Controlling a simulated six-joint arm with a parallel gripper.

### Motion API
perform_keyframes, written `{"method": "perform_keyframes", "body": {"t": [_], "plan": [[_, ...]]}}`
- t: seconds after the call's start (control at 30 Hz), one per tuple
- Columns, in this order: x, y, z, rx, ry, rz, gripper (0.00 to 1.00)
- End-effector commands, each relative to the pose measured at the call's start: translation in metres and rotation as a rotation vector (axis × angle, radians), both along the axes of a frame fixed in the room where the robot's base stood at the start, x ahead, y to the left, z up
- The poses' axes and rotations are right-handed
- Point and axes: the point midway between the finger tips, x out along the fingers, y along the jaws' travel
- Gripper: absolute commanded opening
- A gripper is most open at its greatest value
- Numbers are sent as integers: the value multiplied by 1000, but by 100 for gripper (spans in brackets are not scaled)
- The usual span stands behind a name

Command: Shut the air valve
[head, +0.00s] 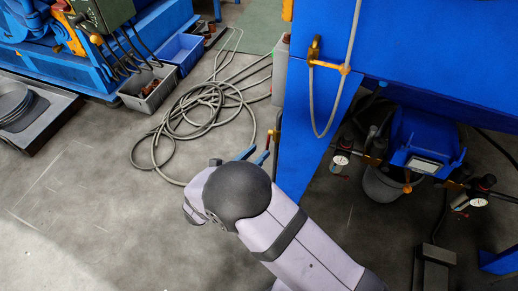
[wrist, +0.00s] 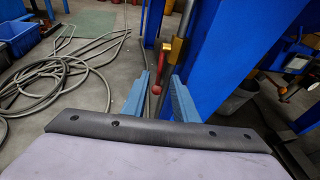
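The air valve is a brass fitting (wrist: 177,48) on a vertical pipe beside the blue machine leg. Its red lever (wrist: 162,68) points down and ends in a red ball knob (wrist: 156,90). In the head view the red lever (head: 268,138) is small, just past my fingertips. My gripper (wrist: 160,88) is open, its two blue fingers apart. In the wrist view the knob and lower lever appear between the fingers, nearer the left one; I cannot tell whether they touch. My gripper also shows in the head view (head: 256,156), its body hidden by my arm.
The blue machine leg (head: 312,130) stands close to the right of the valve. A coiled grey hose (head: 205,105) lies on the floor at left. Gauges (head: 341,159) and a grey bucket (head: 383,185) are under the machine. The floor at lower left is clear.

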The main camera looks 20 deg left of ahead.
Motion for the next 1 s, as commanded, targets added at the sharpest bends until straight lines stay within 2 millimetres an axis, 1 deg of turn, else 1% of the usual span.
{"method": "perform_keyframes", "body": {"t": [0.17, 0.2, 0.27, 0.3, 0.37, 0.47, 0.5, 0.57, 0.6, 0.63, 0.67, 0.7, 0.77, 0.9, 1.0], "plan": [[0, 0, 0, 0, 0, 0, 26], [0, 0, 0, 0, 0, 0, 24], [0, 0, -1, -1, 0, 0, 9], [-1, 1, -2, 0, 0, 2, 0], [-3, 3, -6, -1, 1, 8, 0], [-9, 7, -20, -8, 3, 25, 0], [-13, 10, -29, -14, 5, 35, 0], [-18, 22, -40, -1, 1, 53, 0], [-22, 35, -47, 26, -4, 57, 0], [-23, 44, -48, 51, -8, 54, 0], [-25, 52, -48, 87, -14, 43, 0], [-26, 60, -46, 175, -32, 9, 0], [-26, 67, -39, 322, -60, -48, 0], [-24, 74, -25, 653, -132, -179, 0], [-23, 75, -19, 884, -188, -268, 0]]}}
